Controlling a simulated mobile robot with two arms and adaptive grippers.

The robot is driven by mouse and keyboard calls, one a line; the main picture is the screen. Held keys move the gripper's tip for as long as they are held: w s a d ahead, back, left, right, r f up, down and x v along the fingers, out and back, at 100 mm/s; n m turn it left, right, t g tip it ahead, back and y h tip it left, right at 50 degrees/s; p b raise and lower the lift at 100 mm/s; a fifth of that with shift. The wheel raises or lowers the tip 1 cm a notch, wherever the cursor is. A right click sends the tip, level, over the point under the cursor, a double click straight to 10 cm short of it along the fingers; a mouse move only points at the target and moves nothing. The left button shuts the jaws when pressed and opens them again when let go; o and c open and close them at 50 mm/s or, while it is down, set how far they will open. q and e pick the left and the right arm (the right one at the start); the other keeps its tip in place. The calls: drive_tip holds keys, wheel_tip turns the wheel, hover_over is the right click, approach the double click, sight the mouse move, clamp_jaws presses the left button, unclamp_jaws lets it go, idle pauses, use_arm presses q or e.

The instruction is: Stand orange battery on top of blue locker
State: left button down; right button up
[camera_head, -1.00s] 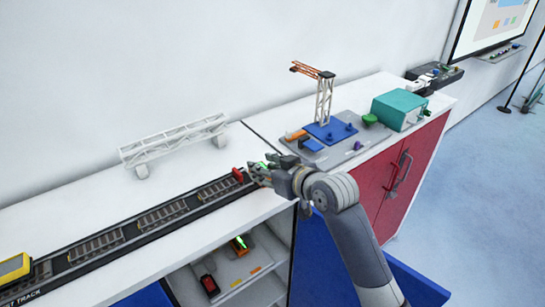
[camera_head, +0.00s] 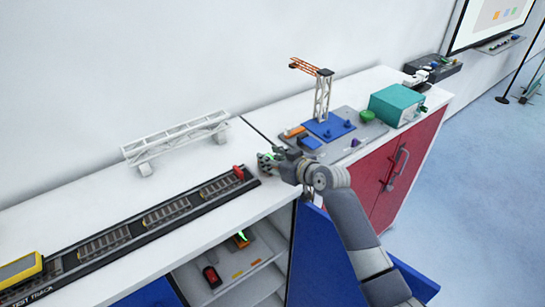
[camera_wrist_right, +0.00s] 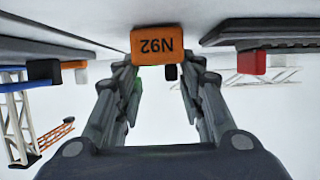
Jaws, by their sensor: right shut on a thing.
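An orange battery (camera_wrist_right: 151,48) marked with upside-down characters sits between the fingertips of my right gripper (camera_wrist_right: 150,75) in the right wrist view. The gripper is shut on it. In the head view my right gripper (camera_head: 270,161) is over the white top near the track's end, and the battery is hidden there. The blue locker (camera_head: 328,258) is below the white top, with its blue door open. I cannot tell whether the battery touches the top. My left gripper is not in view.
A test track (camera_head: 150,222) with a red end stop (camera_head: 239,172) runs along the top. A white truss bridge (camera_head: 180,140) stands behind it. A crane (camera_head: 322,95) on a grey board and a teal box (camera_head: 397,105) stand to the right, above a red cabinet (camera_head: 408,170).

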drive_tip(key=shift+f, duration=0.15)
drive_tip(key=o, duration=1.1)
drive_tip(key=shift+o, duration=0.4)
drive_tip(key=shift+r, duration=0.2)
drive_tip(key=shift+s+d, duration=0.2)
drive_tip(key=shift+s+d+r, duration=0.1)
drive_tip(key=shift+s+d, duration=0.1)
drive_tip(key=shift+s, duration=0.05)
drive_tip(key=b+v, duration=0.2)
drive_tip(key=v, duration=0.8)
drive_tip(key=shift+s+r+b, duration=0.3)
drive_tip(key=shift+b, duration=0.1)
